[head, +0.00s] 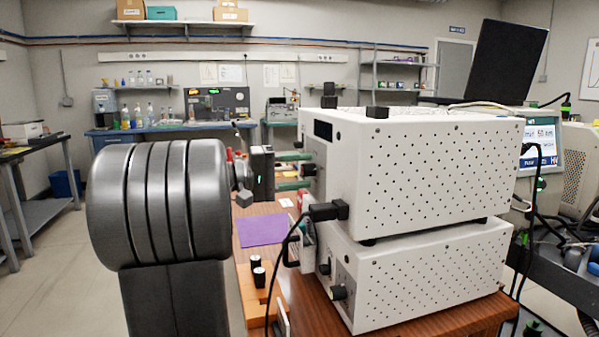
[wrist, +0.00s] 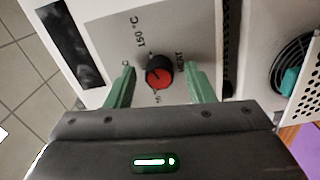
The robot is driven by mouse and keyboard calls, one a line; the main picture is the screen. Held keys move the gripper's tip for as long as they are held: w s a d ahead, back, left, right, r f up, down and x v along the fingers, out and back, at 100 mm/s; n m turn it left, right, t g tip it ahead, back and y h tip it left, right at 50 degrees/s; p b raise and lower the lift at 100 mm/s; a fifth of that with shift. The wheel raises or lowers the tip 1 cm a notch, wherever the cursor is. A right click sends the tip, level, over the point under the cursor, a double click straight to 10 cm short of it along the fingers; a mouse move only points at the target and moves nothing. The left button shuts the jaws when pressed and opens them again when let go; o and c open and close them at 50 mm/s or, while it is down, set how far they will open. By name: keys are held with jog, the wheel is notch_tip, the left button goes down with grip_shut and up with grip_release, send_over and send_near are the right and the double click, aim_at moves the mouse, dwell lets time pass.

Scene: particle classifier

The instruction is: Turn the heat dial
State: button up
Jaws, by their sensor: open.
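The heat dial (wrist: 159,75) is a round red and black knob on a light panel in the wrist view. Printed marks around it include "150 °C" and "HEAT". My gripper (wrist: 158,85) has two green fingers, open, one on each side of the dial with gaps between. I cannot tell how far the fingertips reach along the knob. In the head view my gripper (head: 296,171) points its green fingers at the front of the upper white perforated box (head: 435,165). The dial itself is hidden there.
A second white box (head: 430,280) sits below the upper one on a wooden table (head: 440,325). A black cable and plug (head: 328,211) stick out below my gripper. A purple sheet (head: 262,230) and an orange block (head: 250,290) with black-capped vials lie nearby.

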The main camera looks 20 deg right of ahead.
jog(key=a+p, duration=0.2)
jog(key=a, duration=1.1)
jog(key=shift+w+a, duration=0.3)
jog(key=shift+w, duration=0.15)
jog(key=d, duration=0.4)
jog(key=d+b, duration=0.1)
jog(key=d, duration=0.4)
jog(key=s+d+b, duration=0.1)
jog(key=d, duration=0.3)
jog(key=shift+d, duration=0.4)
